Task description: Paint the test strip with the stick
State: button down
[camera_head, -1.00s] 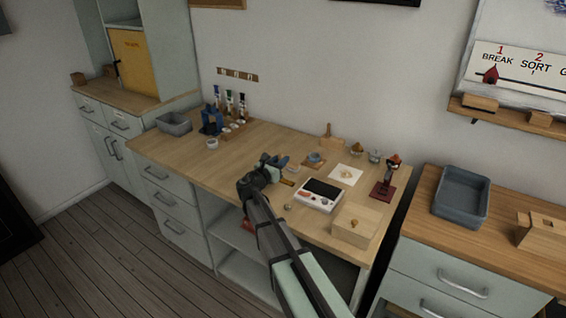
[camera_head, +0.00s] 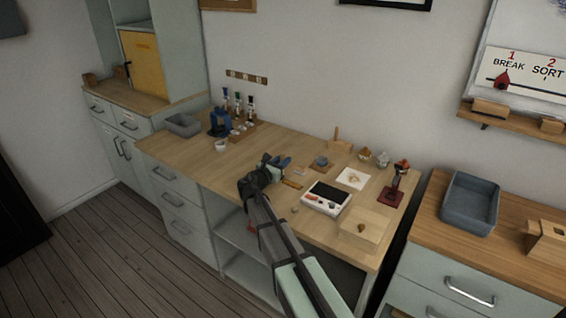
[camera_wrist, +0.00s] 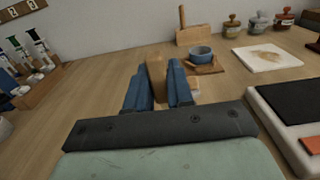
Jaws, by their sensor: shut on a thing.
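My gripper (camera_head: 280,162) is low over the middle of the wooden worktop. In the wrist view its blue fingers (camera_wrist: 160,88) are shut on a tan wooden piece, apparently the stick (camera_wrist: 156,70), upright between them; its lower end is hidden. A narrow tan strip (camera_head: 292,184), possibly the test strip, lies on the worktop just right of my gripper; I cannot tell for sure. A small blue-grey bowl (camera_wrist: 200,53) stands on a wooden coaster beyond the fingers, also seen in the head view (camera_head: 320,161). A white tile (camera_wrist: 268,56) with a tan smear lies to its right.
A white device with a dark screen (camera_head: 326,196) is right of my gripper. Several small jars (camera_head: 382,158), a red stand (camera_head: 393,190) and a wooden box (camera_head: 363,228) are farther right. A rack of tubes (camera_head: 240,126) is at the left. The worktop's left-middle is mostly clear.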

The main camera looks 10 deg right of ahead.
aim_at(282, 154)
jog(key=shift+r, duration=0.1)
jog(key=shift+r, duration=2.95)
jog(key=shift+r, duration=0.15)
jog(key=shift+r, duration=1.3)
